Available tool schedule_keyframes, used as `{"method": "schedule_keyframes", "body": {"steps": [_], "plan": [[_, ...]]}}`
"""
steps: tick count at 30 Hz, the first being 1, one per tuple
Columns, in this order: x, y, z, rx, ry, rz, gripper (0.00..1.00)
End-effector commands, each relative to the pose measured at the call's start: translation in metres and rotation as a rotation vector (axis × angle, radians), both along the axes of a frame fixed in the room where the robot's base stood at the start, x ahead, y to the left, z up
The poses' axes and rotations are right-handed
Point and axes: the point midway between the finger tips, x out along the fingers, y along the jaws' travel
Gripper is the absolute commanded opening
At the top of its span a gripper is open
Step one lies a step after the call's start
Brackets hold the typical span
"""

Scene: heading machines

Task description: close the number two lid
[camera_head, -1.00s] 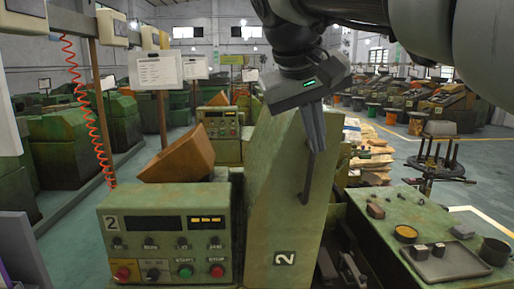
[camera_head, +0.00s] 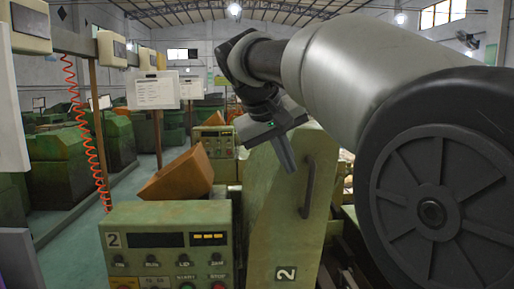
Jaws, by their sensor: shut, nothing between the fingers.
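The number two lid (camera_head: 310,215) is a tall worn green panel standing raised beside the control box marked 2. It has a dark vertical bar handle (camera_head: 309,188) on its face and a white "2" label (camera_head: 286,273) near the bottom. My gripper (camera_head: 291,170) is shut and empty, pointing down near the top of the lid, left of the handle and apart from it in the picture. I cannot tell whether the fingers touch the lid.
The green control box (camera_head: 168,245) with dials and buttons stands left of the lid. A rusty orange tray-like part (camera_head: 178,175) sits behind it. A red coiled cable (camera_head: 88,140) hangs at the left. More green machines fill the background.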

Motion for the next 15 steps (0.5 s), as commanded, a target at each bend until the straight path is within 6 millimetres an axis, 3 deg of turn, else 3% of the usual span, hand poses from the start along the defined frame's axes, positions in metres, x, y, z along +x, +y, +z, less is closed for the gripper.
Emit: {"method": "schedule_keyframes", "body": {"steps": [1,6,15], "plan": [[0.001,-0.011,0.004,0.001,-0.005,-0.006,0.0],[0.004,-0.027,0.004,0.001,-0.004,-0.002,0.0],[0.005,-0.032,0.003,0.001,-0.004,-0.001,0.0]]}}
